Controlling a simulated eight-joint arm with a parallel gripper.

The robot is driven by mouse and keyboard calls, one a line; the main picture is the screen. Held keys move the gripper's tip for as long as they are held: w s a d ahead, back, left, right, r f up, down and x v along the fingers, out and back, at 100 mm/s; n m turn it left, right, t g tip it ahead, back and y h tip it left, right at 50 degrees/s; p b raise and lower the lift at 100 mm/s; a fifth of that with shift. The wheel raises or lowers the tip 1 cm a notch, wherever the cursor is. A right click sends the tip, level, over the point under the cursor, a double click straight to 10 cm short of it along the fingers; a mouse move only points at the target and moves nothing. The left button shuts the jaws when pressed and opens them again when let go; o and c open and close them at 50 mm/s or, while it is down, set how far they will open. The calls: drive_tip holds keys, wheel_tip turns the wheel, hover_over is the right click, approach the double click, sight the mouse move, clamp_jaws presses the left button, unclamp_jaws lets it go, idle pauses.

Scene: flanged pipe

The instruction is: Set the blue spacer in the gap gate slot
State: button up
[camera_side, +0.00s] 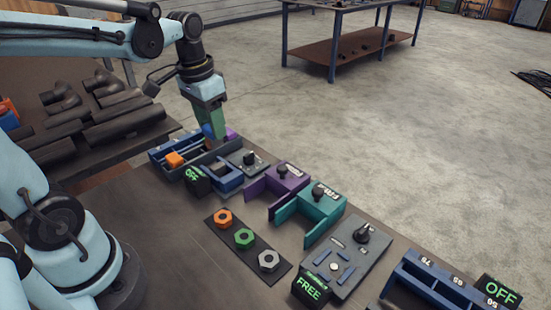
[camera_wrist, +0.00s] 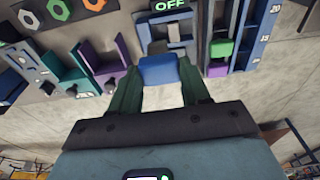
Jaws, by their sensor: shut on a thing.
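The blue spacer (camera_wrist: 158,70) is a small block held between the green fingers of my gripper (camera_wrist: 160,76) in the wrist view. In the side view my gripper (camera_side: 211,128) points down, with the blue spacer (camera_side: 207,130) partly showing at its fingertips, above the far side of the bench fixtures. The gap gate (camera_side: 228,182) appears to be the blue bracket behind a sign (camera_side: 198,181) reading OFF. In the wrist view this bracket (camera_wrist: 146,34) lies just beyond the spacer, with its slot facing it. The spacer looks apart from the slot, but its exact height is unclear.
A blue rack (camera_side: 160,154) holds an orange block (camera_side: 174,159); a green block (camera_wrist: 222,49) and purple block (camera_wrist: 217,70) show in it in the wrist view. Purple (camera_side: 283,178) and teal (camera_side: 318,207) brackets stand to the right. A strip (camera_side: 262,270) carries coloured nuts.

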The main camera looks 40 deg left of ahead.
drive_tip(key=shift+d+r, duration=0.1)
drive_tip(key=shift+r, duration=2.85)
drive_tip(key=f, duration=0.3)
drive_tip(key=w+f, duration=0.1)
drive_tip(key=f, duration=0.5)
drive_tip(key=shift+w+f, duration=0.2)
drive_tip(key=shift+f, duration=0.7)
drive_tip(key=shift+f, duration=0.1)
drive_tip(key=shift+f, duration=1.1)
drive_tip(key=shift+f, duration=0.1)
drive_tip(key=shift+f, duration=0.95)
drive_tip(key=shift+f, duration=0.55)
